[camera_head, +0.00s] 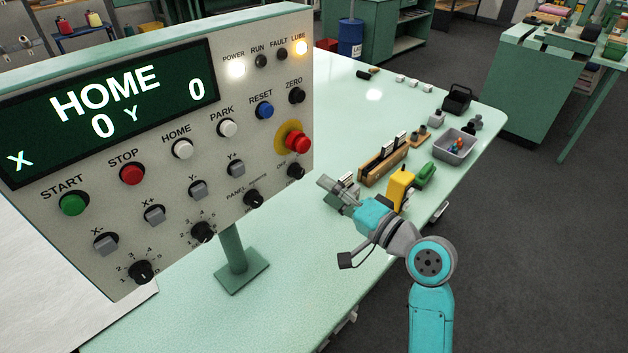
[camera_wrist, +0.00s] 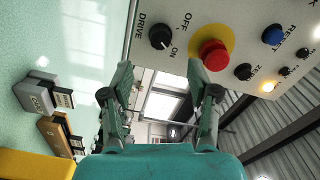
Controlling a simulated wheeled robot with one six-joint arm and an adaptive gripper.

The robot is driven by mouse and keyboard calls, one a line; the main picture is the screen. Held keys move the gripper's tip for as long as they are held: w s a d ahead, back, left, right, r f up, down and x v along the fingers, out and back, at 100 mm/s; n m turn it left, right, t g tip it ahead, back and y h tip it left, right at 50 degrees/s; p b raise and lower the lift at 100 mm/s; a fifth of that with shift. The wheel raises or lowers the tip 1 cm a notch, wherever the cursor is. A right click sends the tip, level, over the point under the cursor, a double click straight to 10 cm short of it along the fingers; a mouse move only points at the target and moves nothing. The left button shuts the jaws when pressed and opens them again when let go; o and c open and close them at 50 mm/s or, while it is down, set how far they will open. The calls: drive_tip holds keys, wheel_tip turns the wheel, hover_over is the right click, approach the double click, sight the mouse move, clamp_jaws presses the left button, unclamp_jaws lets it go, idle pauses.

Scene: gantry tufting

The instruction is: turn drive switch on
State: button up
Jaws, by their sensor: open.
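The drive switch is a black rotary knob (camera_wrist: 159,36) on the pale control panel, with DRIVE, OFF and ON lettered around it in the wrist view. A pale mark shows on the knob, but I cannot tell surely which position it points to. In the head view the knob (camera_head: 296,171) is at the panel's lower right, below the red emergency button. My gripper (camera_wrist: 163,78) is open and empty, its two fingers apart, with the knob ahead of the gap and not between the fingers. In the head view my gripper (camera_head: 330,189) is right of and below the knob.
The red mushroom button (camera_wrist: 213,55) on its yellow ring is close beside the knob. A blue reset button (camera_wrist: 273,35) is farther right. The panel stands on a green post (camera_head: 235,250). A wooden rack (camera_head: 383,162) and a yellow object (camera_head: 401,186) stand on the table near my arm.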

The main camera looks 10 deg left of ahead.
drive_tip(key=shift+v, duration=1.95)
drive_tip(key=s+d+f+m+t+h, duration=0.1)
drive_tip(key=s+d+f+t+h, duration=0.1)
drive_tip(key=s+d+f+h, duration=0.6)
drive_tip(key=s+d+f+m+t+h, duration=0.2)
drive_tip(key=s+d+f+h, duration=0.15)
drive_tip(key=s+f, duration=0.9)
drive_tip(key=s+d+r+n+h, duration=0.1)
drive_tip(key=s+d+n, duration=0.1)
drive_tip(key=s, duration=0.9)
drive_tip(key=s+d+r+n+h, duration=0.1)
drive_tip(key=s+d+r+n, duration=0.1)
drive_tip(key=s, duration=0.9)
drive_tip(key=d+n, duration=0.1)
drive_tip(key=n, duration=0.1)
drive_tip(key=shift+s+d+r+n+h, duration=0.25)
drive_tip(key=shift+n+h, duration=0.1)
drive_tip(key=shift+n, duration=0.05)
